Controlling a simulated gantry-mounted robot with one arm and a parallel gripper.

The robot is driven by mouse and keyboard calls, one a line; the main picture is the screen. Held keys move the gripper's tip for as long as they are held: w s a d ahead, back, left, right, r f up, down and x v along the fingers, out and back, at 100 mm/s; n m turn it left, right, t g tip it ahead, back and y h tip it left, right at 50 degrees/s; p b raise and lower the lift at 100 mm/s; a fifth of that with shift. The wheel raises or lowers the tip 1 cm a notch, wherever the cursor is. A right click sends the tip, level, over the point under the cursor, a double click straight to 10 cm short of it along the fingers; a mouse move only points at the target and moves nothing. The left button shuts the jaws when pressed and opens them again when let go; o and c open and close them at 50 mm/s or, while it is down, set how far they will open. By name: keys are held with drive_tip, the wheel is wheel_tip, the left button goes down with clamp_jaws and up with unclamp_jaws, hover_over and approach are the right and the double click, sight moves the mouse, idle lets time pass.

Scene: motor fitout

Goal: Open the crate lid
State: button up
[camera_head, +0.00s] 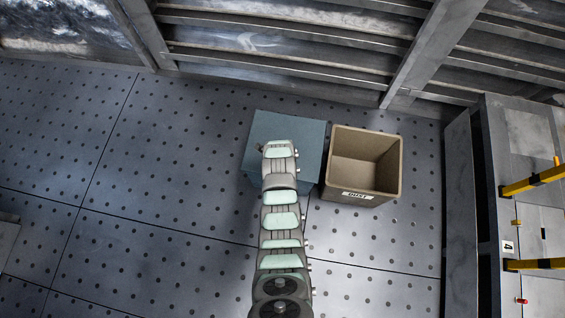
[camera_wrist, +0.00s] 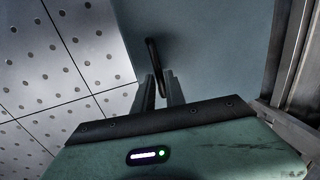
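The blue-grey crate (camera_head: 300,128) stands on the perforated floor, its lid closed. My arm covers its lower left part in the head view, and my gripper is hidden there. In the wrist view the flat lid (camera_wrist: 215,50) carries a thin dark handle (camera_wrist: 151,54). My gripper (camera_wrist: 160,80) points at the lid, its two fingers apart. The near end of the handle shows between the fingertips. I cannot tell whether either finger touches it.
An open, empty tan bin (camera_head: 362,193) labelled "DUST" stands close to the right of the crate. A grey cabinet with yellow handles (camera_head: 532,180) stands at the far right. A slatted wall (camera_head: 280,50) runs behind.

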clamp_jaws()
idle(0.8)
drive_tip(key=shift+r, duration=0.1)
